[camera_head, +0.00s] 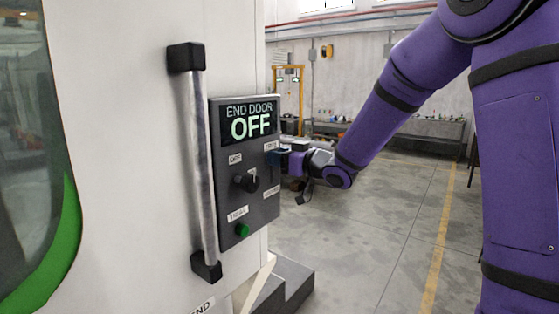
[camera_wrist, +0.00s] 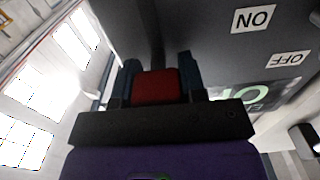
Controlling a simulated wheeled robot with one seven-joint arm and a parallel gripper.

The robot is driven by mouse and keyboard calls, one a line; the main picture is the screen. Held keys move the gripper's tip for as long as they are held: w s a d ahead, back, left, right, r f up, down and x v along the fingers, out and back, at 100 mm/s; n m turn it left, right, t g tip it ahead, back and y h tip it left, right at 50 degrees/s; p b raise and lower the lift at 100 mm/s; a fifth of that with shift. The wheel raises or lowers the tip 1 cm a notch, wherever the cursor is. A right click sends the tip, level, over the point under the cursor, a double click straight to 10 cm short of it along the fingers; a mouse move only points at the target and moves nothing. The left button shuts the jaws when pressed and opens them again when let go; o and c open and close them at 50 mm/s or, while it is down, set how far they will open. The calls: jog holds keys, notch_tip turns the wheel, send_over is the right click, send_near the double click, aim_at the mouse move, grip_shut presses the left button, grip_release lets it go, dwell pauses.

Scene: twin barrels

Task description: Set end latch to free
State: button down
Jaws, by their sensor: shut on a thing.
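A dark control panel (camera_head: 263,211) on the white machine shows "END DOOR OFF" on its display (camera_head: 250,122). My gripper (camera_head: 285,158) is at the panel's right edge, beside a small label (camera_head: 271,146) that seems to read FREE. In the wrist view my gripper (camera_wrist: 157,82) has its two dark blue fingers on either side of a red block (camera_wrist: 157,87), seemingly the end latch's handle. The fingers are shut on it. The latch is hidden in the head view, so I cannot tell its exact position. Another small label (camera_head: 272,191) sits lower on the panel's right side.
A black knob (camera_head: 250,182) and a green button (camera_head: 243,230) are on the panel. A vertical metal door handle (camera_head: 200,160) stands out left of it. Dark steps (camera_head: 284,290) are below. The floor (camera_head: 375,220) to the right is open; a bench (camera_head: 432,128) stands far back.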

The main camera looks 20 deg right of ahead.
jog(key=c, duration=0.7)
grip_release()
jog(key=shift+r, duration=0.25)
jog(key=v, duration=1)
jog(key=shift+s+d, duration=0.25)
jog(key=shift+s, duration=0.05)
